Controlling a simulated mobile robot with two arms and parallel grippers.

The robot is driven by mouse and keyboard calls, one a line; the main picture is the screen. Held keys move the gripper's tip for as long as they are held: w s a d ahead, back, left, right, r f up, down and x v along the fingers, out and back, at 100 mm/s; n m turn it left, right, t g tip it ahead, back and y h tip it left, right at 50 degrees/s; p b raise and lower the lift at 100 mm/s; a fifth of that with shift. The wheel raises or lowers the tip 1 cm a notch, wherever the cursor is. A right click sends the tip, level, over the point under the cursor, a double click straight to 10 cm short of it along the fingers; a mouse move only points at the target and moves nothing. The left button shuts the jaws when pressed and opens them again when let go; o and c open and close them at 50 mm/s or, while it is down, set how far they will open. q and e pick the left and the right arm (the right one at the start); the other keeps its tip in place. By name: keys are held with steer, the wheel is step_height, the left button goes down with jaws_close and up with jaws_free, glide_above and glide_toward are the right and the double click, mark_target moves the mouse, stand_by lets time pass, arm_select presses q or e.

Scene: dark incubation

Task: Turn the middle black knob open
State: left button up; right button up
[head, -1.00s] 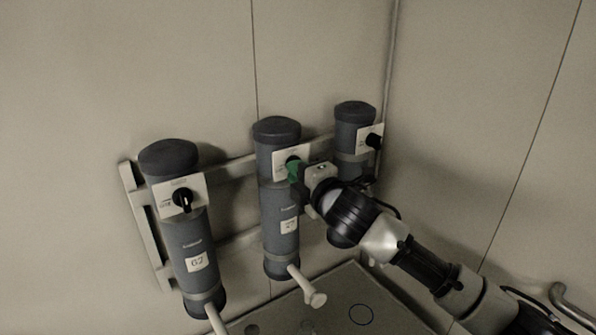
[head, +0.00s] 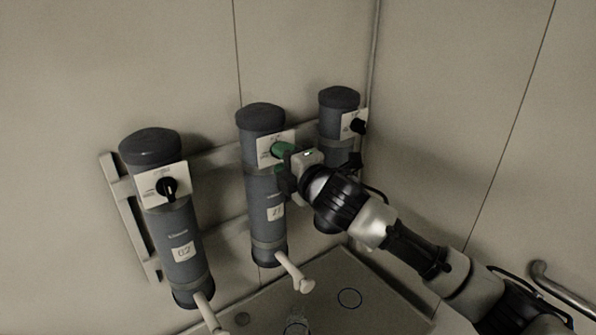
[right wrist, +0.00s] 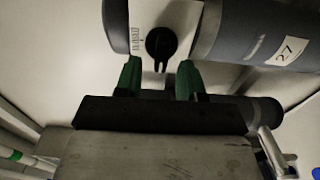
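The middle dark grey cylinder (head: 265,205) hangs on a wall rack between two similar ones. Its white plate (head: 264,151) carries the middle black knob, which is hidden behind my gripper in the head view. In the right wrist view the black knob (right wrist: 160,44) shows on the white plate, its narrow handle pointing down the picture. My right gripper (head: 282,152) is at the plate; in the right wrist view its green fingers (right wrist: 159,78) are apart, one on each side of the handle's end, with a gap on both sides. My left gripper is not in view.
The left cylinder (head: 178,230) has its own black knob (head: 167,187), and the right cylinder (head: 338,100) has one too (head: 357,126). Pale spouts (head: 294,271) stick out below. A grey surface (head: 330,290) lies underneath, and a wall corner closes the right side.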

steer(key=b+v, duration=0.4)
steer(key=v, duration=0.6)
steer(key=shift+d, duration=0.1)
